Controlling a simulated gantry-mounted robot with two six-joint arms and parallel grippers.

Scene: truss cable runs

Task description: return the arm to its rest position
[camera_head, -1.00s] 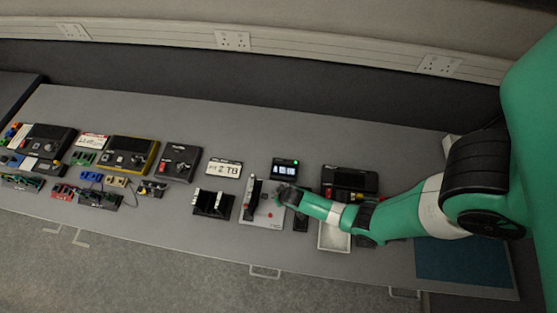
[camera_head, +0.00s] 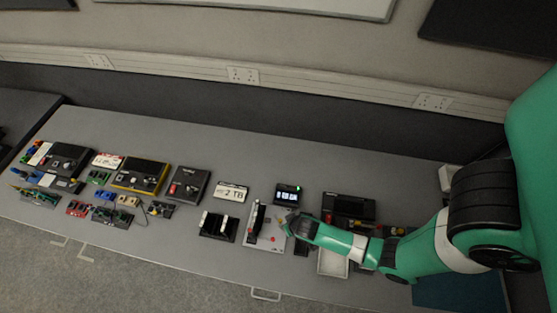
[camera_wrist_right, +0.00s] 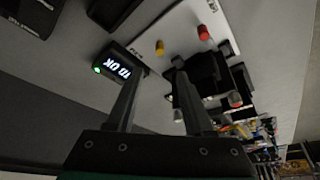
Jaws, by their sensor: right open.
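My right arm (camera_head: 345,240) is green with white and black bands and reaches in from the right in the head view. Its gripper (camera_head: 288,222) is over the bench beside a light plate (camera_head: 264,240) with a dark upright block and a red knob. In the right wrist view the two dark fingers (camera_wrist_right: 158,92) stand apart with nothing held between them. The plate (camera_wrist_right: 180,28), with its red and yellow knobs, and a small lit display (camera_wrist_right: 117,67) lie beyond the fingers. My left gripper is in neither view.
The grey bench (camera_head: 330,160) carries a lit display (camera_head: 287,195), a dark cradle (camera_head: 217,226), a label plate (camera_head: 231,191) and a black box (camera_head: 348,206) near the arm. A pale tray (camera_head: 332,262) lies under the forearm. The bench's back strip is clear.

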